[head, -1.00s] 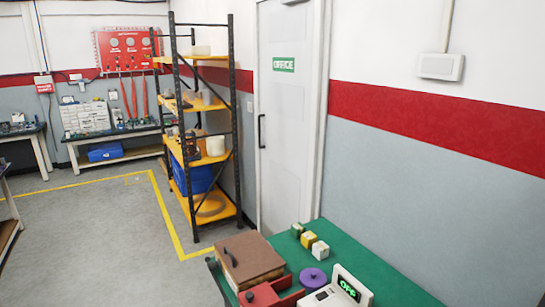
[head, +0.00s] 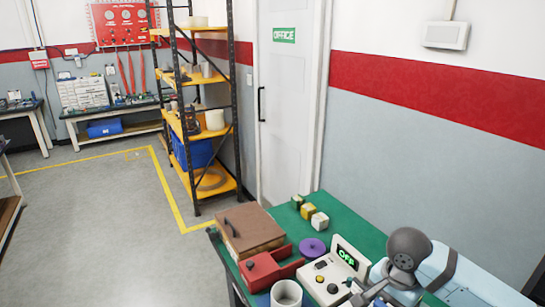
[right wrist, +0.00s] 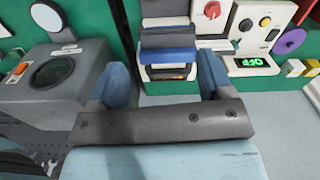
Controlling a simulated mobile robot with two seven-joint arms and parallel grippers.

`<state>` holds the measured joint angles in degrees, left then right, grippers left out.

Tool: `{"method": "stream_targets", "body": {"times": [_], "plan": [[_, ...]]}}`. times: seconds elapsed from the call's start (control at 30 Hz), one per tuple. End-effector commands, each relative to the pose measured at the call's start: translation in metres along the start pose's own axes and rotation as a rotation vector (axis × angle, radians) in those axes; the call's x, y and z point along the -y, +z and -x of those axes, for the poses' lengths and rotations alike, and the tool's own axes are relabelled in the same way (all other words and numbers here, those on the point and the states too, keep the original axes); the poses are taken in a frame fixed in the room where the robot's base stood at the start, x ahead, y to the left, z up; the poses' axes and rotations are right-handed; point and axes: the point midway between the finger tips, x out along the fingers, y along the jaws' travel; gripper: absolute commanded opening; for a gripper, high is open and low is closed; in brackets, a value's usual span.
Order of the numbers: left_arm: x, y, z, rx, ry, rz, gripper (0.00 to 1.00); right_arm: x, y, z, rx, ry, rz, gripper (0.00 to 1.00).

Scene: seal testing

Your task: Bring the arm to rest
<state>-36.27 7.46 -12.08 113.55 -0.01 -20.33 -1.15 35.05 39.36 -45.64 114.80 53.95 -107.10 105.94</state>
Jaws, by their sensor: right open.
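My right arm (head: 410,248) comes into the lower right of the head view, over the green table (head: 345,222). The gripper end is hard to make out there. In the right wrist view my right gripper (right wrist: 162,72) shows two blue fingers spread wide apart, with nothing visibly gripped. A white, blue and dark layered block (right wrist: 168,40) shows beyond the gap between them; whether it touches a finger cannot be told. My left gripper is not in view.
A control box (head: 335,275) showing OFF, a red fixture (head: 268,270), a brown case (head: 250,232), a purple disc (head: 312,248), a white cup (head: 286,294) and small blocks (head: 308,211) crowd the table. A grey device with a round dark window (right wrist: 52,72) stands at left in the wrist view.

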Motion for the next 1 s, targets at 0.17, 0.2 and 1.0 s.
{"method": "stream_targets", "body": {"times": [0.17,0.2,1.0], "plan": [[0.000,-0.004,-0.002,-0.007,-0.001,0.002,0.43,0.001,0.003,-0.004,0.007,-0.010,0.012,0.73],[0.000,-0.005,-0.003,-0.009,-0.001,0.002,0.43,0.003,0.006,-0.008,0.015,-0.024,0.026,0.73],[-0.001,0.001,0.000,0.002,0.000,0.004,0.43,-0.027,0.117,-0.193,-0.476,-0.752,0.792,0.73]]}}
